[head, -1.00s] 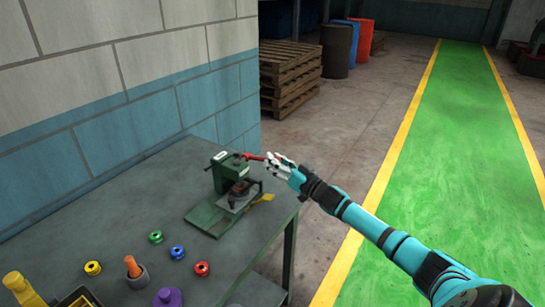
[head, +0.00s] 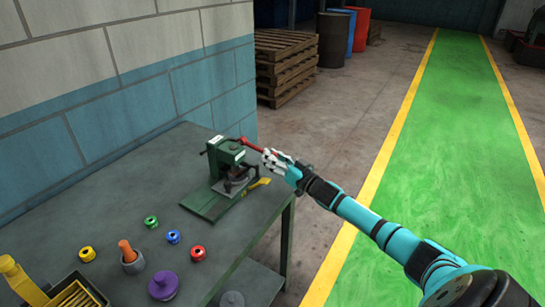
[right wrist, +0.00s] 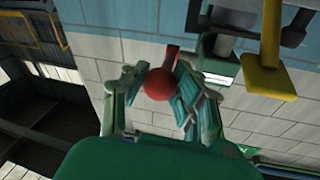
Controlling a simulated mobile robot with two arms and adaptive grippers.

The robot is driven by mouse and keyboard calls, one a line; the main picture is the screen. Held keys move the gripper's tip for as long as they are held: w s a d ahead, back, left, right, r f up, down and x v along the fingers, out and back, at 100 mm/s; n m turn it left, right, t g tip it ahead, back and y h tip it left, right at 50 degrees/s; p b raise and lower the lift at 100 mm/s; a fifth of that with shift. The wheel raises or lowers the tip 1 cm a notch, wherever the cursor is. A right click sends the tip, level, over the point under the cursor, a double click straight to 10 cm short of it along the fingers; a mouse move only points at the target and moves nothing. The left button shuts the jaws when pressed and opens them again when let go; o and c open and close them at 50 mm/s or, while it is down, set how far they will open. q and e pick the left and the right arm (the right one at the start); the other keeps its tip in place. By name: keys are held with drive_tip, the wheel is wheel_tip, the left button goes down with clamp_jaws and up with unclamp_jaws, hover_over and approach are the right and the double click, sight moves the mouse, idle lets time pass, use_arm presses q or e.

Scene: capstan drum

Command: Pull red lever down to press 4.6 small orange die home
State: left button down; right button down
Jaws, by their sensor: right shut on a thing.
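The green press (head: 225,165) stands on the grey table near its right end. Its red lever (head: 251,144) sticks out to the right from the top of the press. My right gripper (head: 268,156) is at the lever's outer end. In the right wrist view, the lever's red ball knob (right wrist: 159,84) sits between the fingers of my right gripper (right wrist: 158,88), which is shut on it. A dark round piece sits under the press head, but it is too small to tell whether an orange die is there. My left gripper is not in view.
Green (head: 151,222), yellow (head: 87,254), blue (head: 173,237) and red (head: 197,253) spools stand on the table. Nearby are a grey cup (head: 133,262) with an orange-topped tool, a purple knobbed piece (head: 163,285) and a yellow slotted box (head: 75,297). The wall is behind the press.

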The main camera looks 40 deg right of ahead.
drive_tip(key=shift+s+f, duration=0.1)
drive_tip(key=shift+f, duration=0.6)
drive_tip(key=c, duration=1.1)
unclamp_jaws()
drive_tip(key=shift+c, duration=0.2)
drive_tip(key=shift+o, duration=1)
drive_tip(key=shift+d+r, duration=0.1)
drive_tip(key=shift+r, duration=0.2)
drive_tip(key=v, duration=1.2)
